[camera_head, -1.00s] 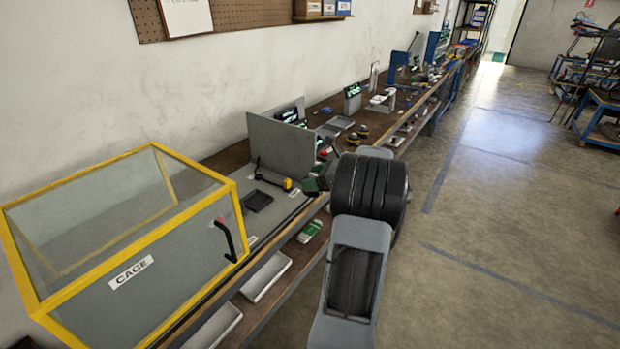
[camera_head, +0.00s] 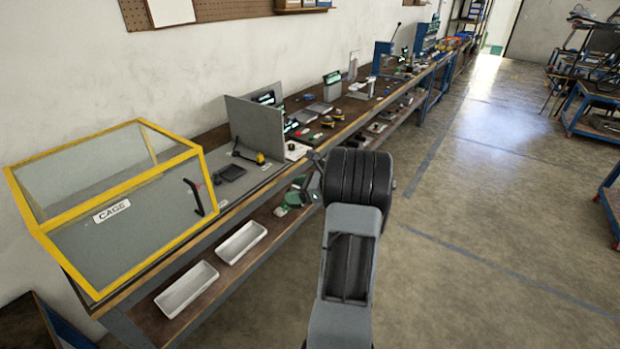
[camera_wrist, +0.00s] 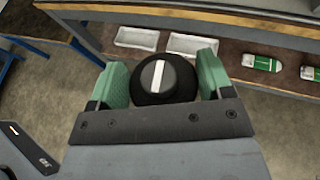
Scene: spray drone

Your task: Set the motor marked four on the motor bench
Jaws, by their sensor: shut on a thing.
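My gripper (camera_wrist: 164,85) has green fingers shut on a black round motor-like part (camera_wrist: 181,84) with a white bar on its top. I can read no number on it. In the head view my gripper (camera_head: 304,192) is beside the front edge of the long workbench (camera_head: 240,208), partly hidden by my own arm. The held part cannot be made out there. I cannot tell which station on this bench is the motor bench.
A yellow-framed cage (camera_head: 125,205) stands on the near left of the bench. A grey upright panel (camera_head: 256,134) stands beyond it. White trays (camera_head: 187,288) lie on the lower shelf, with green-and-white items (camera_wrist: 262,63) further along.

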